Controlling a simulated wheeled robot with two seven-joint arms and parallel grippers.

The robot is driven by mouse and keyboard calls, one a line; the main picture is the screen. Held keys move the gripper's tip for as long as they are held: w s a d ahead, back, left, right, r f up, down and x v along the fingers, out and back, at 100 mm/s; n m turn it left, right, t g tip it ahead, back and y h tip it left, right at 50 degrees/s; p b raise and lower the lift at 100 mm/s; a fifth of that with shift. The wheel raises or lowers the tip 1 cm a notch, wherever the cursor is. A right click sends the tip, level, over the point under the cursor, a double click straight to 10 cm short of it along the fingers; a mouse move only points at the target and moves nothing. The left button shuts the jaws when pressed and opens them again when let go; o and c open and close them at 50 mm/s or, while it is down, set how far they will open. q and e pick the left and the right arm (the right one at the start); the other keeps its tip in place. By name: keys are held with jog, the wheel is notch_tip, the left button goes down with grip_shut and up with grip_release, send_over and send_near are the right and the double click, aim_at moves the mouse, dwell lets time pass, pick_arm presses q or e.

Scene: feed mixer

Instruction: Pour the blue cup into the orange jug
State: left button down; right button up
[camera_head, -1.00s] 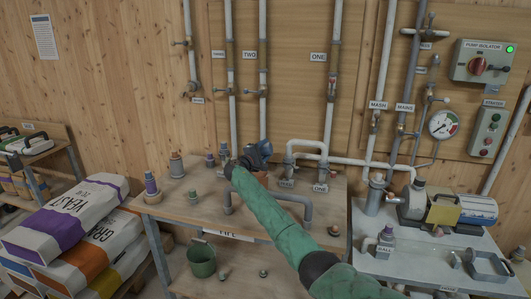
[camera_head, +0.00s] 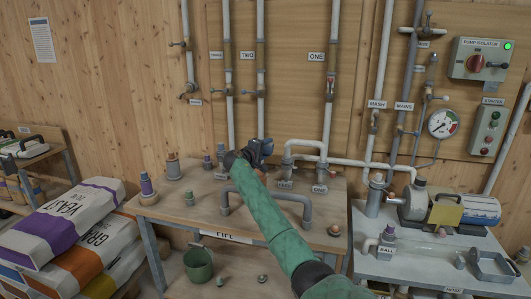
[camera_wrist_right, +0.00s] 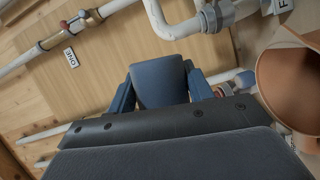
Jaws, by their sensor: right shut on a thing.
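My right gripper (camera_wrist_right: 160,92) is shut on the blue cup (camera_wrist_right: 160,85), which shows dark blue-grey between the two blue fingers in the wrist view. In the head view my right gripper (camera_head: 258,150) is above the back of the wooden bench, small and partly blocked by my green arm, so the cup's tilt is hard to tell. The orange jug (camera_wrist_right: 292,88) is at the right edge of the wrist view, its wide mouth showing, beside and apart from the cup. My left gripper is not in view.
Grey pipe fittings and a grey pipe loop (camera_head: 307,207) stand on the wooden bench (camera_head: 180,212). Wall pipes (camera_head: 333,75) rise close behind the gripper. A pump (camera_head: 470,207) stands on the right table. Sacks (camera_head: 70,225) lie at left; a green bucket (camera_head: 198,263) is below.

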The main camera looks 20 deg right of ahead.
pick_arm(q)
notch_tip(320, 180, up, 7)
jog(key=b, duration=0.1)
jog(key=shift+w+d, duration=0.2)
pick_arm(e)
jog(key=shift+s+d+r+m+y, duration=0.1)
jog(key=shift+d+m+y, duration=0.1)
jog(key=shift+m, duration=0.25)
jog(key=shift+s+d+m+y, duration=0.1)
jog(key=shift+m+y, duration=0.1)
jog(key=shift+m, duration=0.25)
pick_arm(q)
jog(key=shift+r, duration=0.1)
